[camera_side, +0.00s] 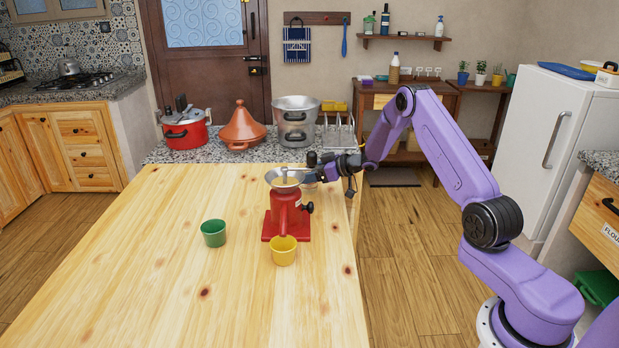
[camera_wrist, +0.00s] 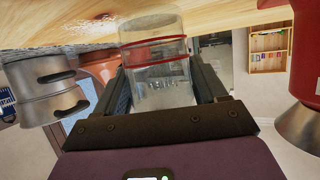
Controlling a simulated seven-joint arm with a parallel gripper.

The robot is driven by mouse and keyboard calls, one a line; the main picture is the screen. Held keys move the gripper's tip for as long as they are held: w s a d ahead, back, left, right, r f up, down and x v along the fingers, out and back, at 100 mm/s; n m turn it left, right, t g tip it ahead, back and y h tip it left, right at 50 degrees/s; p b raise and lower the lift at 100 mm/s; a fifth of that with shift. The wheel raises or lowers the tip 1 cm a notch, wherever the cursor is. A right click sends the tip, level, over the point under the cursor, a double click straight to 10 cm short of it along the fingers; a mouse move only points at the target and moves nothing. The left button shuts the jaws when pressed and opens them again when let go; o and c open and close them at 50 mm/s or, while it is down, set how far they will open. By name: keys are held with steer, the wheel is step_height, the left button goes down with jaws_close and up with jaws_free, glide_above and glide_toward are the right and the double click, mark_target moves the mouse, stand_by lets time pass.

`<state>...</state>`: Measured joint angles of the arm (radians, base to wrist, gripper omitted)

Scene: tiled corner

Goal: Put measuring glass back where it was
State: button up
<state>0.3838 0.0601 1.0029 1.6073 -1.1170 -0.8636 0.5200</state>
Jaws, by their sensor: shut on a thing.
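The measuring glass (camera_wrist: 155,50) is a clear cylinder with red bands and markings. In the wrist view it sits between the two dark fingers of my gripper (camera_wrist: 163,82), which is shut on it. In the side view my gripper (camera_side: 322,172) is just right of the grinder's hopper, above the table's right part. The glass is hard to make out there. The red grinder (camera_side: 285,218) stands on the table, with tan contents in its silver hopper (camera_side: 284,179). Part of the grinder also shows at the right of the wrist view (camera_wrist: 306,55).
A green cup (camera_side: 213,233) stands left of the grinder and a yellow cup (camera_side: 283,251) in front of it. The table's left and front are clear.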

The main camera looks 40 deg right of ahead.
steer(key=shift+f, duration=0.55)
steer(key=shift+f, duration=0.15)
steer(key=o, duration=1.1)
steer(key=shift+o, duration=0.2)
steer(key=v, duration=1.2)
